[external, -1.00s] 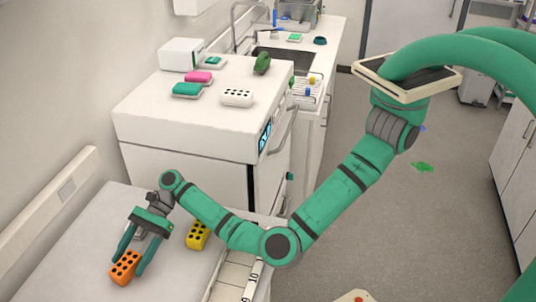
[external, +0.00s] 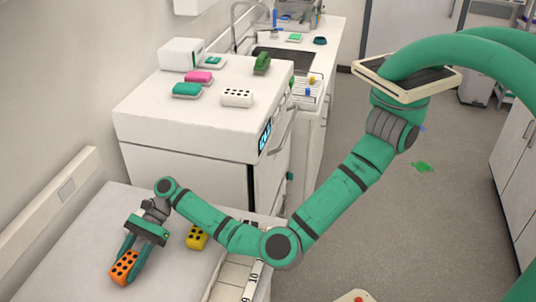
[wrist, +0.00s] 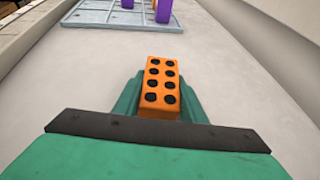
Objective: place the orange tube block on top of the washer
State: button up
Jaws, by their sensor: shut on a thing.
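The orange tube block (external: 124,267) has dark holes in its top and is at the near left of the white counter. My gripper (external: 128,262) has its green fingers closed on the sides of the block. In the wrist view the orange block (wrist: 161,88) sits between the two fingers of my gripper (wrist: 160,98). I cannot tell whether the block still touches the counter. The washer (external: 190,120) is the large white box-shaped machine behind the counter. Its flat top holds several items.
On the washer top are a white tube block (external: 237,97), a green item (external: 187,89), a pink item (external: 199,76) and a dark green item (external: 262,62). A yellow block (external: 197,237) stands on the counter beside my arm. A grey rack (wrist: 120,14) with purple blocks shows in the wrist view.

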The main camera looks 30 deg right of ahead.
aim_at(125, 263)
notch_tip(125, 263, up, 18)
dwell(0.5)
notch_tip(125, 263, down, 18)
jog(key=shift+r, duration=0.1)
jog(key=shift+v, duration=0.85)
jog(key=shift+c, duration=0.5)
jog(key=shift+w+d+r, duration=0.1)
jog(key=shift+w+d, duration=0.2)
jog(key=shift+d, duration=0.1)
